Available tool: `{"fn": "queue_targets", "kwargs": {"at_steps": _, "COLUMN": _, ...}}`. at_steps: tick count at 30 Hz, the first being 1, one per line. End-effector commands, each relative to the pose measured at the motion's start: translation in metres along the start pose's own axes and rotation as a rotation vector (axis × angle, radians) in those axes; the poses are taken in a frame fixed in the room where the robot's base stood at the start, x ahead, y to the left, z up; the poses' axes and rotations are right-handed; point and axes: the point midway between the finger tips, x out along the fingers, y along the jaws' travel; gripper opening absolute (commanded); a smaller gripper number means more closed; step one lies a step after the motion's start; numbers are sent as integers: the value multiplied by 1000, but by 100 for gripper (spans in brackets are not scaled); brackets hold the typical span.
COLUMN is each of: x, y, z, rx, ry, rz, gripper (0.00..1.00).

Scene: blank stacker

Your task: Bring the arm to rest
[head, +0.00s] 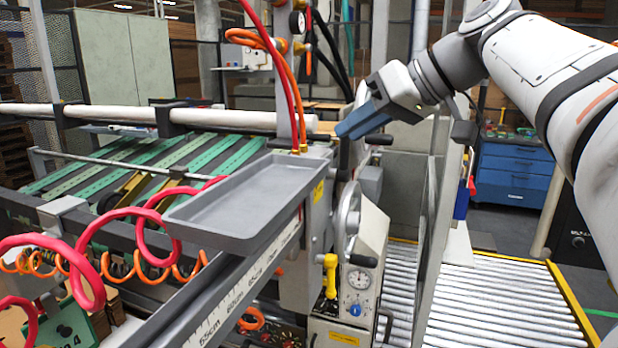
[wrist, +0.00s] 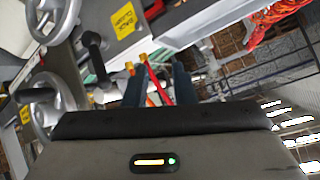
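My gripper (head: 358,125) is held up in the air at the upper middle of the head view, its blue fingers pointing left and slightly down. In the wrist view my gripper (wrist: 157,80) shows two dark blue fingers standing apart. Nothing is held between them; the orange and red hoses seen in the gap look to be beyond the fingers. My arm reaches in from the right side of the head view. Whether the fingers clear the machine behind them is hard to judge.
A grey tray (head: 235,205) sits empty on the machine, left of and below my gripper. Red hoses (head: 285,70) hang left of it. A roller conveyor (head: 500,305) and blue drawer cabinet (head: 512,172) are at right.

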Motion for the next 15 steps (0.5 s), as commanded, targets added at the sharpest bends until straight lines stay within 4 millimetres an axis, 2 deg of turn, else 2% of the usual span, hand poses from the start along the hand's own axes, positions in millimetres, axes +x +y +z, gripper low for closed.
{"fn": "queue_targets", "kwargs": {"at_steps": 5, "x": 36, "y": 18, "z": 82, "rx": 217, "ry": -135, "rz": 152, "gripper": 24}}
{"fn": "queue_targets", "kwargs": {"at_steps": 9, "x": 60, "y": 32, "z": 166, "rx": 365, "ry": -247, "rz": 311, "gripper": 24}}
{"fn": "queue_targets", "kwargs": {"at_steps": 15, "x": 80, "y": 44, "z": 286, "rx": 479, "ry": -370, "rz": 531, "gripper": 24}}
